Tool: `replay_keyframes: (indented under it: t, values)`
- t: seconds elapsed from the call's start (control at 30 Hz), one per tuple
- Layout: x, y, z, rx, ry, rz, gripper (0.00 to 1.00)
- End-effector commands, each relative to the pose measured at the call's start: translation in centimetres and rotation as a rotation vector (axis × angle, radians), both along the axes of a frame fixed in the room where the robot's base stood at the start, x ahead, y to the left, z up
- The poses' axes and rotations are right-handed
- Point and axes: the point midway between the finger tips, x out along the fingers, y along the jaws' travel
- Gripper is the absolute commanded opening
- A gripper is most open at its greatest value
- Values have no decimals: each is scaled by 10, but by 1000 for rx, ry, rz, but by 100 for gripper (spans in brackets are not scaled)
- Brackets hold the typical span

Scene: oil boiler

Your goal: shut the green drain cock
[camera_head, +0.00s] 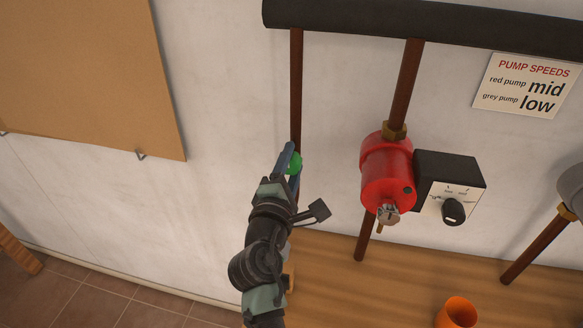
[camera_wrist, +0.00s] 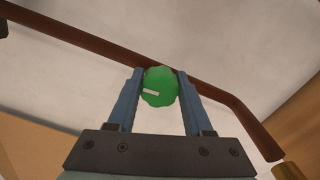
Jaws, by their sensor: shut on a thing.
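The green drain cock (camera_wrist: 159,88) is a round knob with a scalloped edge and a white mark on its face, set at a brown pipe. In the wrist view my gripper (camera_wrist: 160,84) has one blue finger on each side of the knob and is shut on it. The white mark runs nearly level in that view, on the left part of the face. In the head view the green drain cock (camera_head: 294,163) is partly hidden behind my gripper (camera_head: 290,160). The valve body behind the knob is hidden.
A red pump (camera_head: 388,175) with a black control box (camera_head: 450,182) is on the pipe to the right. A dark lagged pipe (camera_head: 430,22) runs above. An orange cup (camera_head: 458,313) stands on the wooden surface (camera_head: 400,285) below. Bare wall lies left of my gripper.

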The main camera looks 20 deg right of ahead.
Motion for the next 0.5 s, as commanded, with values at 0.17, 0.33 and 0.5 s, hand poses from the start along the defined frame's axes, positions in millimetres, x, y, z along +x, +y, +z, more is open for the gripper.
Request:
replay_keyframes:
  t: [0.17, 0.33, 0.5]
  values:
    - [0, -1, 0, 46, -33, -2, 0]
    - [0, -1, 1, 66, -46, -3, 0]
    - [0, -1, 1, 71, -49, -3, 0]
